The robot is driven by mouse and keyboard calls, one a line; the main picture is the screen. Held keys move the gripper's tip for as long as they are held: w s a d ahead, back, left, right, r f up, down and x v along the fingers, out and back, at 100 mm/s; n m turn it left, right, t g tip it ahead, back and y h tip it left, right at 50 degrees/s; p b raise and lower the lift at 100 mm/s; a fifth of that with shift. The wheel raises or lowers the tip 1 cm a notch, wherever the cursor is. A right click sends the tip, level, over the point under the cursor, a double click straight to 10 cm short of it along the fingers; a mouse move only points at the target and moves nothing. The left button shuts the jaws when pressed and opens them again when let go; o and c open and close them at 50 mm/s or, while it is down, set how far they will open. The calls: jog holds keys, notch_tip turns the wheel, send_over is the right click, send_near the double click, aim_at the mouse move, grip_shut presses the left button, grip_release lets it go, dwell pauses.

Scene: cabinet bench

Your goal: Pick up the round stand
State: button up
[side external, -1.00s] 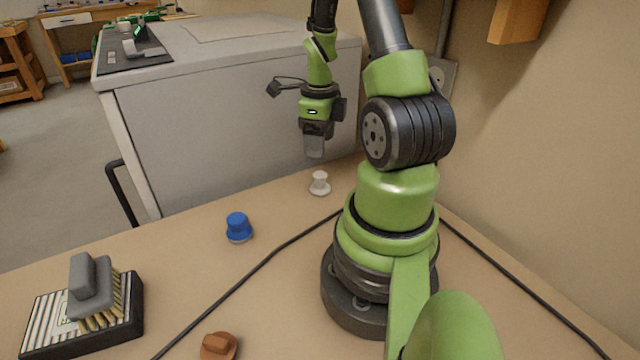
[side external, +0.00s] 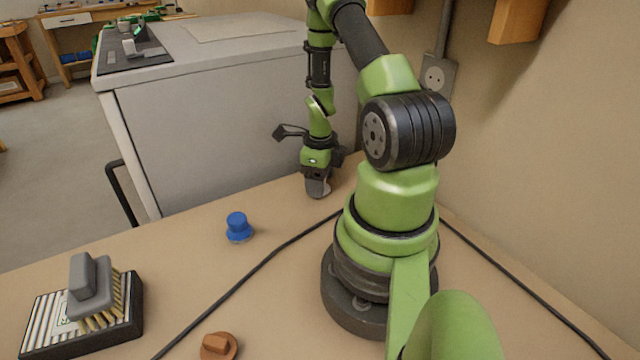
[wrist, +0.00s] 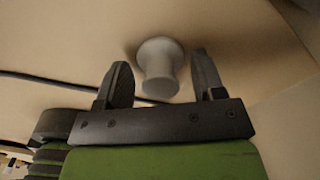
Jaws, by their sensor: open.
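In the wrist view the round stand (wrist: 160,68) stands between the two dark fingers of my gripper (wrist: 163,82), with a visible gap on each side. In the side view my gripper (side external: 318,188) is down at the bench top over the stand's place and hides most or all of it. My gripper is open and not closed on anything.
A blue knob-like piece (side external: 239,227) and a brown one (side external: 218,346) stand on the bench. A grey-handled brush (side external: 92,288) sits on a striped black-edged block (side external: 50,325). A black cable (side external: 262,262) crosses the bench. A grey cabinet (side external: 230,120) rises behind.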

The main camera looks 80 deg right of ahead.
jog(key=c, duration=1)
